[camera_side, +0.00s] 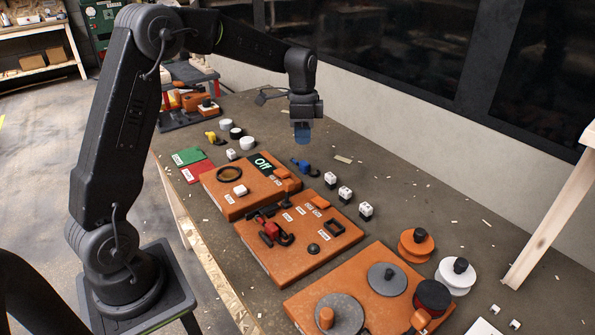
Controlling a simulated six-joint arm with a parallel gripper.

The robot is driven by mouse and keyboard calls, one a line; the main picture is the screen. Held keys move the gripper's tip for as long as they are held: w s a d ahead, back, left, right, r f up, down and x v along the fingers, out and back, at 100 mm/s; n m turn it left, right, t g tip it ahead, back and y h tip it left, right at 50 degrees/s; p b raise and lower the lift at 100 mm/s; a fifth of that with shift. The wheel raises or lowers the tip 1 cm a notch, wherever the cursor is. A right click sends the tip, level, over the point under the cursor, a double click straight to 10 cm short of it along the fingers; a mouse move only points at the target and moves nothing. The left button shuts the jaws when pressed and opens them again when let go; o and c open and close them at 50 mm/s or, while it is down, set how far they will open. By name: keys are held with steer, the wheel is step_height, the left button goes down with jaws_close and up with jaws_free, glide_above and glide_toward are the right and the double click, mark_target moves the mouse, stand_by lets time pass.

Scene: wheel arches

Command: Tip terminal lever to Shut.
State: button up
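My gripper (302,132) hangs above the table behind the far orange board, pointing down. Something blue shows at its tip; I cannot tell whether it is the fingers or a held piece, nor whether the fingers are open. The terminal lever cannot be picked out with certainty. The middle orange board (283,262) carries a red and black mechanism (270,232), a black square frame (334,227), a black knob (313,249) and small labels too small to read. The far orange board (222,203) carries a dark "Off" panel (262,163) and a dark ring (229,174). My gripper is apart from both boards.
A near orange board (378,258) bears grey discs. Several white cubes (345,194) stand right of the middle board. A blue and black piece (301,166) lies below my gripper. Orange (416,243) and white (454,274) spools stand at right. A wall runs behind.

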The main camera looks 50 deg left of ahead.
mark_target(288, 192)
steer(key=w+m+g, duration=0.1)
steer(key=w+m, duration=0.1)
steer(key=w+f+m+g, duration=0.1)
steer(key=w+m, duration=0.1)
steer(key=m, duration=0.1)
steer(key=w+m+g, duration=0.1)
steer(key=m, duration=0.1)
steer(key=shift+w+d+f, duration=0.15)
steer(key=shift+w+f, duration=0.2)
steer(key=shift+w, duration=0.05)
jaws_close()
steer(key=s+f+m, duration=0.1)
steer(key=f, duration=0.2)
steer(key=s+f+m+g, duration=0.1)
steer(key=f, duration=0.2)
steer(key=s+f+m, duration=0.1)
steer(key=f, duration=0.2)
steer(key=shift+s+d+f+g+y, duration=0.1)
steer(key=shift+d+f+g+y, duration=0.1)
steer(key=shift+g+y, duration=0.15)
steer(key=shift+s, duration=0.9)
steer(key=shift+s+r, duration=0.15)
steer(key=shift+s, duration=0.95)
steer(key=shift+s+r, duration=0.15)
steer(key=shift+s, duration=0.1)
